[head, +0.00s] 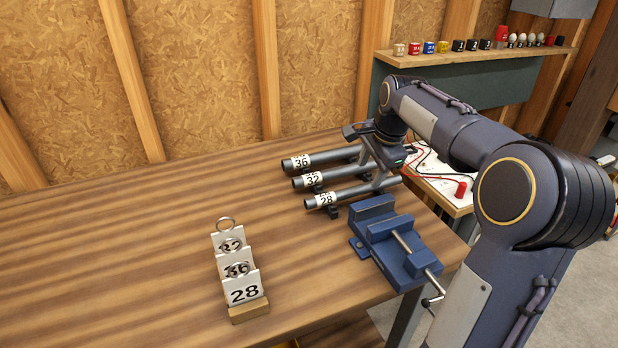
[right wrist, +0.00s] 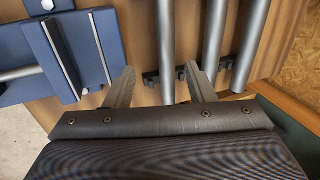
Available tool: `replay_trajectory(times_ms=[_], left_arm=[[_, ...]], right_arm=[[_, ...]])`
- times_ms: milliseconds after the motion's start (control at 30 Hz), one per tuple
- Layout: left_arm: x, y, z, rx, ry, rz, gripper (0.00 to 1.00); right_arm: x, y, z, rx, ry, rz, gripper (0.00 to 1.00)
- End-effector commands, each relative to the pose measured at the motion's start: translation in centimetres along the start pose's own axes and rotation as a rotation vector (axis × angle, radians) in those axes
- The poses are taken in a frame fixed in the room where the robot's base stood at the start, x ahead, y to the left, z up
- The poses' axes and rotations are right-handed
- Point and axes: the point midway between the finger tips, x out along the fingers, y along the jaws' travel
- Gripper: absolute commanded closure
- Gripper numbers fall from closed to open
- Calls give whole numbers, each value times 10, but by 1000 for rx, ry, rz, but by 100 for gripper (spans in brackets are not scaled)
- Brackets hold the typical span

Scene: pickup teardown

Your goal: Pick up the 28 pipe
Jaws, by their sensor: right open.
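The 28 pipe (head: 348,193) is a grey tube with a white "28" tag at its left end. It lies on dark supports at the front of a row of three pipes. My right gripper (head: 379,173) is open at the right part of the row. In the right wrist view, the 28 pipe (right wrist: 165,40) runs between the two spread fingers of the gripper (right wrist: 160,74), nearest the blue vise. I cannot tell if the fingers touch it or how deep they reach. My left gripper is not in view.
The 32 pipe (head: 330,178) and 36 pipe (head: 325,158) lie just behind, close alongside. A blue vise (head: 395,240) stands in front. A stand of number plates (head: 240,285) is at front left. The table's left side (head: 110,250) is clear.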

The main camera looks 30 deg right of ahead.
Motion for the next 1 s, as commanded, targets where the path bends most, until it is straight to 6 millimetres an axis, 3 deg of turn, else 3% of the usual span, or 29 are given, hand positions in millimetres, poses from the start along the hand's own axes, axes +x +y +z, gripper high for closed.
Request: replay_trajectory(times_ms=[367,633,933,1000], left_arm=[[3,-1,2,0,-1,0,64],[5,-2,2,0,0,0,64],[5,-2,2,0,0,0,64],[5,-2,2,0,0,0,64]], right_arm=[[37,-3,-2,32,11,8,50],[75,-2,4,32,11,8,50],[81,-3,4,31,11,4,50],[81,-3,4,31,10,4,57]])
